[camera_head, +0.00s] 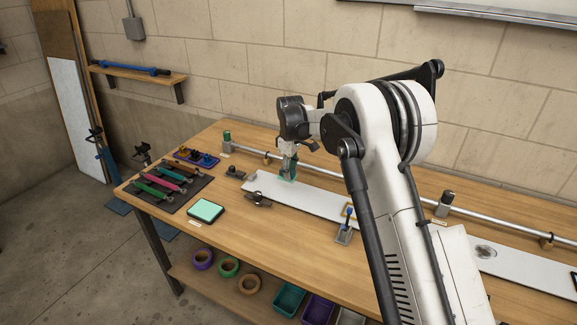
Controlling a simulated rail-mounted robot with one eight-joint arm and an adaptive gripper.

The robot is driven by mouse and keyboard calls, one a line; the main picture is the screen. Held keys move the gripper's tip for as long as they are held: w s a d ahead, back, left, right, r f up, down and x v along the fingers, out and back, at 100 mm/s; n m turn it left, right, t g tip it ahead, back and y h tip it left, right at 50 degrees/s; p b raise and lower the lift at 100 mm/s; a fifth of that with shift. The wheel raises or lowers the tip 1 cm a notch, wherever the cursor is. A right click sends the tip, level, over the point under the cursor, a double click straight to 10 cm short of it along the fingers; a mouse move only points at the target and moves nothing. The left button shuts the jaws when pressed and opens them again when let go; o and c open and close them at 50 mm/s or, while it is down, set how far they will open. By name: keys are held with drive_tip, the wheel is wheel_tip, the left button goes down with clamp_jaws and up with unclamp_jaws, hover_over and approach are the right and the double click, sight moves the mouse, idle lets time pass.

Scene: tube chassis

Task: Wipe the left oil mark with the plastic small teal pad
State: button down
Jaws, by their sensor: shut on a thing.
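My gripper (288,172) is shut on the small teal pad (288,180), a small patch of teal at the fingertips. The pad is low over the left end of the white panel (325,203) on the table and looks in contact with it, though a tiny gap cannot be ruled out. I see no left oil mark; the gripper and pad may cover it. A dark grey oil mark (485,251) shows on the white surface at the right, beyond my arm.
A dark-rimmed teal square (206,210) lies on the wooden table (235,240) at the front left. A black mat (166,188) with coloured tools is farther left. A small clamp (258,199) and a blue-handled clamp (346,228) sit at the panel's front edge. A metal tube (325,176) runs behind.

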drive_tip(key=shift+r, duration=1.1)
